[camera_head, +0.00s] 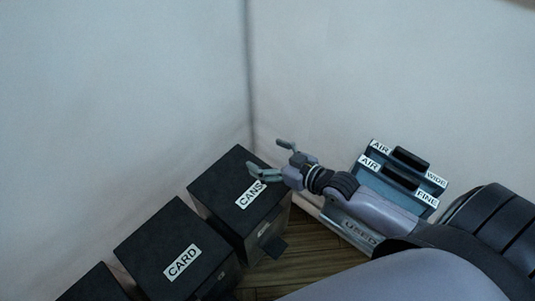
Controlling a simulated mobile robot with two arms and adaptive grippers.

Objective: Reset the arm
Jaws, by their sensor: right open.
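My right gripper (271,160) is open and empty. It is over the far right edge of the black bin labelled CANS (220,190), with one finger in front of the label and the other toward the wall corner. I cannot tell how high above the bin it is. My right arm comes in from the lower right. My left gripper is not in view.
A black bin labelled CARD (160,245) stands left of the CANS bin, and another dark bin (95,285) is cut off at the bottom. A rack with AIR, WIDE and FINE labels (392,183) and a USED label (352,231) is beside my right arm. Pale walls meet behind.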

